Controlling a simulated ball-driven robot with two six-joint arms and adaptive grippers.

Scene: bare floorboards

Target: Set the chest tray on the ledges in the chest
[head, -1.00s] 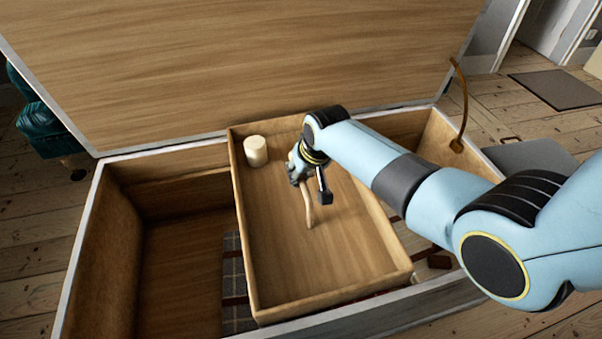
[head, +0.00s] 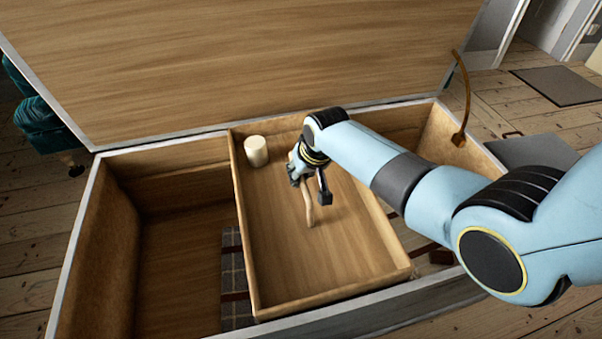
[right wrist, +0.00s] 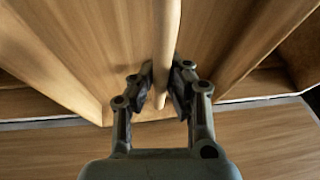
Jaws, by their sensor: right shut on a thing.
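The chest tray (head: 275,245) is a shallow wooden tray inside the open chest (head: 95,235), right of its middle. A pale wooden handle (head: 309,208) stands along the tray's middle. My right gripper (head: 302,172) reaches into the tray at the handle's far part. In the right wrist view its two fingers (right wrist: 162,90) are closed on the handle (right wrist: 166,45), one on each side. Whether the tray rests on the ledges is hidden by the tray and arm. My left gripper is not in view.
A cream cylinder (head: 256,151) stands in the tray's far left corner. The chest's lid (head: 240,65) stands open behind. A checked cloth (head: 238,285) lies low in the chest, left of the tray. The chest's left part is open room. A brown strap (head: 462,110) hangs at the right.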

